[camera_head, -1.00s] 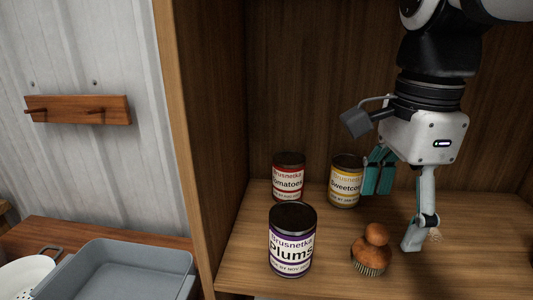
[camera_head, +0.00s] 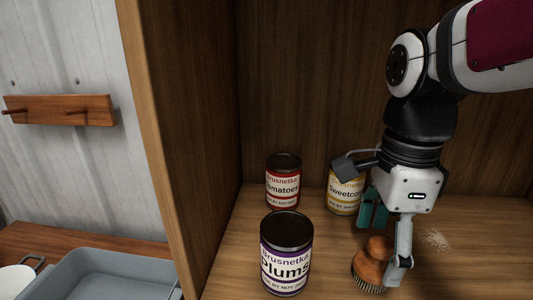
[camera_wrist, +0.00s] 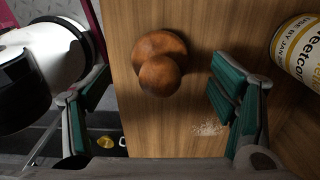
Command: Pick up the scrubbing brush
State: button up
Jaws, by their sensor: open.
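The scrubbing brush (camera_head: 370,267) stands bristles down on the wooden shelf, with a round brown wooden knob on top. In the head view, the near finger of my gripper (camera_head: 386,238) covers its right side. In the wrist view, the brush (camera_wrist: 160,62) shows from above, across the gap between the spread teal-padded fingers of my gripper (camera_wrist: 158,92) and toward the top of the picture. The gripper is open and empty. I cannot tell whether a finger touches the brush.
A Plums can (camera_head: 286,255) stands left of the brush. A Tomatoes can (camera_head: 283,182) and a Sweetcorn can (camera_head: 343,196) stand behind; the Sweetcorn can (camera_wrist: 300,52) is right in the wrist view. White grains (camera_head: 437,240) lie on the shelf. A wooden side wall (camera_head: 190,130) bounds the left.

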aim_at(375, 262)
notch_tip(375, 262, down, 4)
jog(key=shift+f, duration=0.25)
jog(key=shift+c, duration=0.3)
jog(key=c, duration=1.3)
jog(key=shift+r, duration=0.2)
jog(key=shift+c, duration=0.3)
